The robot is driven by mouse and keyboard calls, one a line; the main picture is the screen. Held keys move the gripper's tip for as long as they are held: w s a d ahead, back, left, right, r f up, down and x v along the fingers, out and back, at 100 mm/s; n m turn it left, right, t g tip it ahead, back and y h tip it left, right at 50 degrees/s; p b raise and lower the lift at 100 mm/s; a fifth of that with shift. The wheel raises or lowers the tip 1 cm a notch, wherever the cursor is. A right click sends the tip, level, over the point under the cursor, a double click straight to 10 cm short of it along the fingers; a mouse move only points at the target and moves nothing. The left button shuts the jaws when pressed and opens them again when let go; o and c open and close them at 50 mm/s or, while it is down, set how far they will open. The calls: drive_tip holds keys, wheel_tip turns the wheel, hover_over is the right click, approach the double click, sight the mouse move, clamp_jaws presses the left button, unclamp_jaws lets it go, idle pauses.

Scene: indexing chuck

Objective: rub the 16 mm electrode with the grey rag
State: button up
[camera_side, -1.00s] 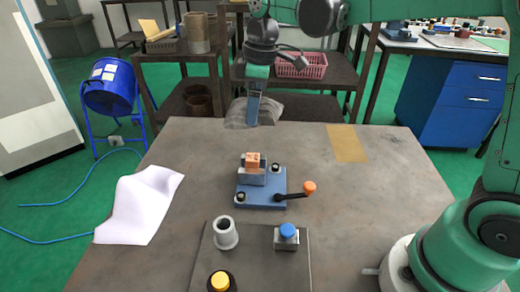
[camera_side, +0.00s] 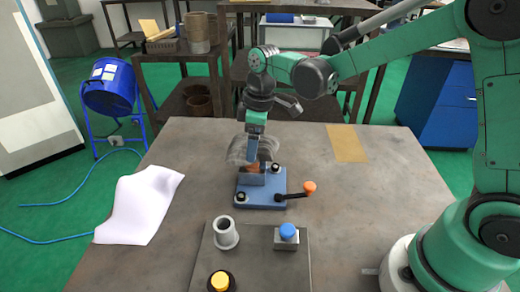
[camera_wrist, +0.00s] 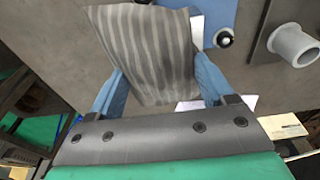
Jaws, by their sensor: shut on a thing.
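My gripper (camera_side: 254,152) is shut on the grey rag (camera_side: 240,150), which hangs between and around the blue fingers. In the wrist view the striped rag (camera_wrist: 152,45) spreads between the fingers (camera_wrist: 158,75). The electrode (camera_side: 253,168) is an orange-copper block in the grey holder (camera_side: 250,180) on the blue chuck base (camera_side: 262,202). Rag and fingertips are right at its top in the side view and cover most of it. I cannot tell whether they touch. In the wrist view the rag hides the electrode.
A black lever with an orange knob (camera_side: 309,187) sticks out right of the chuck. In front are a grey hollow cylinder (camera_side: 226,233), a block with a blue button (camera_side: 288,232) and a yellow knob (camera_side: 220,281). A white sheet (camera_side: 140,205) lies left.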

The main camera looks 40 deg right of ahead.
drive_tip(key=shift+s+a, duration=1.15)
drive_tip(key=shift+a, duration=0.05)
drive_tip(key=shift+w+d, duration=1.4)
drive_tip(key=shift+d, duration=0.05)
drive_tip(key=shift+s+a+r, duration=0.1)
drive_tip(key=shift+r, duration=3.9)
